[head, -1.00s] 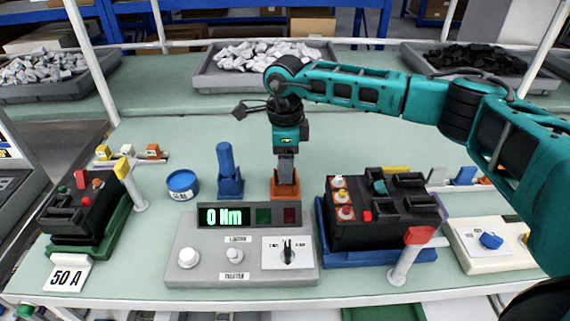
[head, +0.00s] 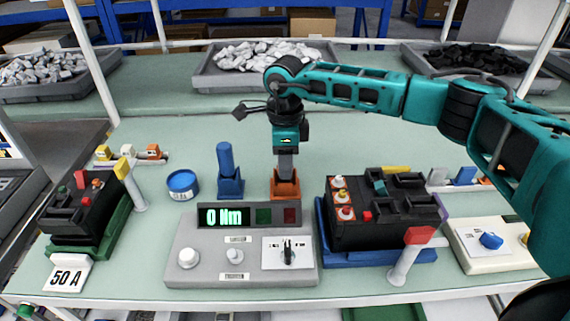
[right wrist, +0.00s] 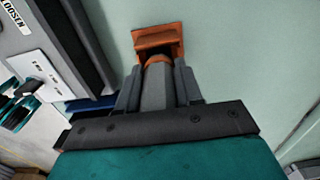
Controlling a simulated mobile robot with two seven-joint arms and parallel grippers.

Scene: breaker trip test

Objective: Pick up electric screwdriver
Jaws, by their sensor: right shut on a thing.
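My right gripper (head: 286,168) points straight down over an orange stand (head: 285,188) on the green bench. In the right wrist view my right gripper (right wrist: 158,82) has its fingers around an orange tool (right wrist: 158,59), which appears to be the electric screwdriver. It is shut on it. The tool is upright and still at the orange stand (right wrist: 158,36); most of it is hidden by the fingers. A similar blue tool (head: 225,157) stands upright in a blue stand (head: 230,187) to the left. My left gripper is not in view.
In front is a grey tester (head: 210,265) reading 0 Nm. A black breaker (head: 385,225) on a blue base is to the right, another (head: 80,212) to the left. A blue tape roll (head: 183,185) lies left of the blue stand. The bench behind is clear.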

